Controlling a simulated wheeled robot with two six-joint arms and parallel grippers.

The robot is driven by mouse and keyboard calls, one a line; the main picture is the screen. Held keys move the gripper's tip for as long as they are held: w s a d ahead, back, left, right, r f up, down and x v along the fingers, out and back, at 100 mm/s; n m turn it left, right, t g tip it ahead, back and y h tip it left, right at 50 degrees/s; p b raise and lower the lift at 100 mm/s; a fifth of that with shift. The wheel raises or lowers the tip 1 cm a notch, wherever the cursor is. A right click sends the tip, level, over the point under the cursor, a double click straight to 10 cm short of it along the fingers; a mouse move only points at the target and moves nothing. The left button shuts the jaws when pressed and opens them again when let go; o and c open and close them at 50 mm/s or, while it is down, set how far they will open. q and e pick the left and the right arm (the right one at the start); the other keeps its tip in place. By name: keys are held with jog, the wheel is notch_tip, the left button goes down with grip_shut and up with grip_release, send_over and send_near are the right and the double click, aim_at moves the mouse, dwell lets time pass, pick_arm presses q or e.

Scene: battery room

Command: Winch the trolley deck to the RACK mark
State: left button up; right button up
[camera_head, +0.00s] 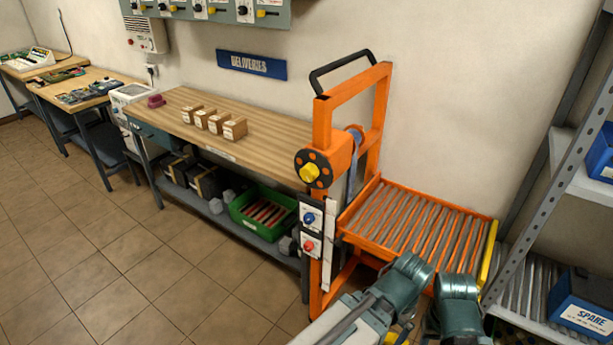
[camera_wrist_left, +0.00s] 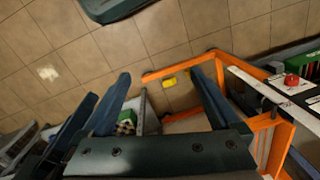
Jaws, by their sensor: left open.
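The orange trolley (camera_head: 322,125) stands against the wall, with a black handle on top. Its roller deck (camera_head: 420,226) reaches right toward the rack, with a yellow bar (camera_head: 488,255) at its right end. A black winch wheel (camera_head: 325,166) with a yellow hub is on the post. A white strip (camera_head: 329,240) runs down the post; no RACK mark is readable. In the left wrist view my left gripper (camera_wrist_left: 158,76) is open and empty, its fingers pointing toward the trolley's lower orange frame (camera_wrist_left: 215,60).
A plate with blue and red knobs (camera_head: 308,230) is left of the strip. A workbench (camera_head: 265,155) with small boxes stands left; a green crate (camera_head: 240,215) is below. The metal rack (camera_head: 545,150) at right holds a blue SPARE box (camera_head: 585,303). Floor at left is free.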

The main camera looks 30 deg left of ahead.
pick_arm(q)
jog(key=w+a+m+t+h+b, duration=0.1)
jog(key=w+a+t+h+b, duration=0.15)
jog(key=w+h, duration=0.4)
jog(key=n+t+y+b, duration=0.3)
jog(key=n+t+y, duration=0.15)
jog(key=t, duration=1.15)
send_near(306, 175)
jog(key=shift+m, duration=0.45)
jog(key=w, duration=1)
jog(key=shift+w+d+r, duration=0.25)
jog(key=shift+w+d, duration=0.15)
